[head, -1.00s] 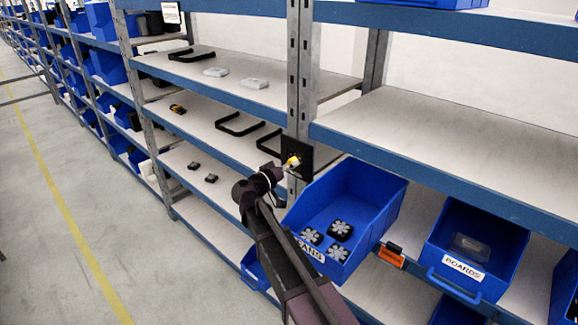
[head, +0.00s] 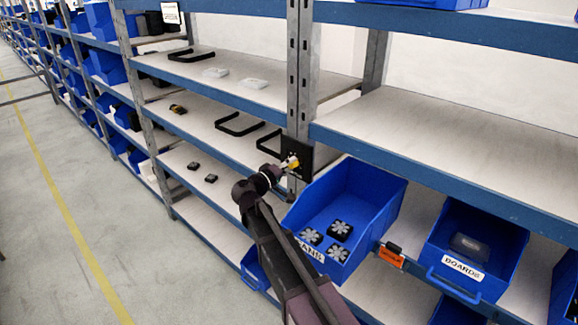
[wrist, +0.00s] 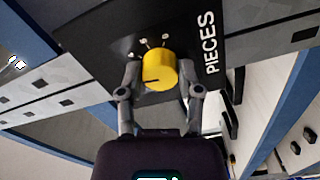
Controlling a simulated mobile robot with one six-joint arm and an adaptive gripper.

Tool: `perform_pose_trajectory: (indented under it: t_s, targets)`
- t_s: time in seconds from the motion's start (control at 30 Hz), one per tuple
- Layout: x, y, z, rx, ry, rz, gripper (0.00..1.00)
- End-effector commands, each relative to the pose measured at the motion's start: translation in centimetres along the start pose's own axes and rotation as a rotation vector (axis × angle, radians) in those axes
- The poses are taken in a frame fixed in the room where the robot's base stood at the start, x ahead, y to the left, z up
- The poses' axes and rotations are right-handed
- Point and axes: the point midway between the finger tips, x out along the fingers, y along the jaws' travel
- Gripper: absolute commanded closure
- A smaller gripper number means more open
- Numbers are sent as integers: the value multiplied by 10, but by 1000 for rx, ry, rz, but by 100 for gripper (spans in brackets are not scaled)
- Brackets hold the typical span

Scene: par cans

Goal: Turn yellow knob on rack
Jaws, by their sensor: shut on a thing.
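The yellow knob (wrist: 160,69) sits on a black panel (wrist: 100,45) marked PIECES, fixed to the rack's grey post. In the wrist view a dark line on the knob points toward the lower left. My gripper (wrist: 162,88) has one finger on each side of the knob and is shut on it. In the head view the knob (head: 293,162) shows small at the panel (head: 297,152), with my gripper (head: 287,165) against it, partly hiding it.
A blue bin (head: 370,190) with several black fans is right beside my arm. Another blue bin labelled BOARDS (head: 464,268) stands further right. Shelves with blue edges (head: 430,175) run either side of the post. The floor (head: 60,220) at left is clear.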

Motion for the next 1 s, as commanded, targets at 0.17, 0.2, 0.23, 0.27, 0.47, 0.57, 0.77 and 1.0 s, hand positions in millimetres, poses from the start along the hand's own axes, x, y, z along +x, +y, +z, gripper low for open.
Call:
perform_pose_trajectory:
  t_s: [0.17, 0.2, 0.23, 0.27, 0.47, 0.57, 0.77, 1.0]
  targets:
    - [1, 1, -3, -6, 6, 4, 100]
    - [1, 1, -3, -6, 6, 4, 100]
    - [1, 1, -3, -6, 6, 4, 100]
    - [1, 1, -3, -5, 6, 4, 100]
    - [1, 1, -2, -4, 5, 3, 19]
    - [1, 0, -2, -3, 3, 3, 19]
    - [1, 0, -1, -3, 2, 2, 19]
    - [-3, 0, 0, -2, 1, 1, 19]
